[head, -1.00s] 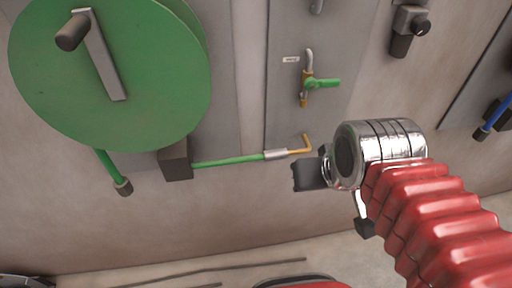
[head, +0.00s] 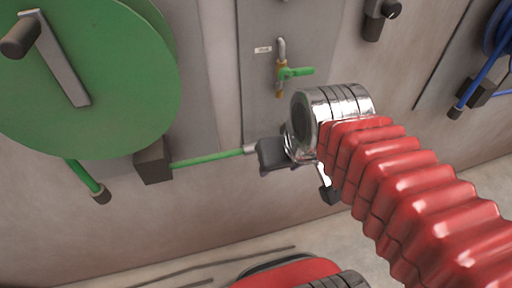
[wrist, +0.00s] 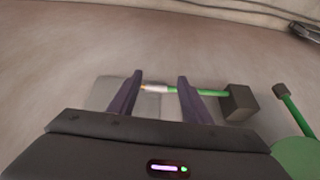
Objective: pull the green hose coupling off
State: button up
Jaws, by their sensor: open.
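The green hose (head: 205,158) runs right from a dark block to a silver coupling (head: 250,149). In the head view my gripper hides the coupling's right part and the brass pipe end. My gripper (wrist: 158,82) is open and empty. In the wrist view the silver coupling (wrist: 155,88) shows between the two dark fingers, with a bit of brass at its left end. The green hose (wrist: 212,93) passes behind the right finger. I cannot tell how far the fingertips are from the coupling; no contact is clear.
A large green reel (head: 95,85) hangs on the wall at left, with the dark block (head: 153,160) below it. A green-handled tap (head: 290,72) is above my gripper. A blue hose (head: 482,70) is at right. A red object (head: 290,272) lies below.

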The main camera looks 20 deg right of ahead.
jog(key=w+d+f+m+y, duration=0.9)
jog(key=w+d+f+y, duration=0.2)
jog(key=w+d+y, duration=0.1)
jog(key=w+y, duration=0.1)
jog(key=y, duration=0.1)
jog(key=shift+w+d+f+m+y, duration=0.2)
jog(key=shift+w+f+m+y, duration=0.1)
jog(key=shift+w+f+m, duration=0.1)
dwell(0.4)
jog(key=x, duration=1.3)
jog(key=shift+w+a+f, duration=0.1)
jog(key=shift+a+f, duration=0.05)
jog(key=shift+a, duration=0.2)
jog(key=shift+c, duration=0.3)
grip_shut()
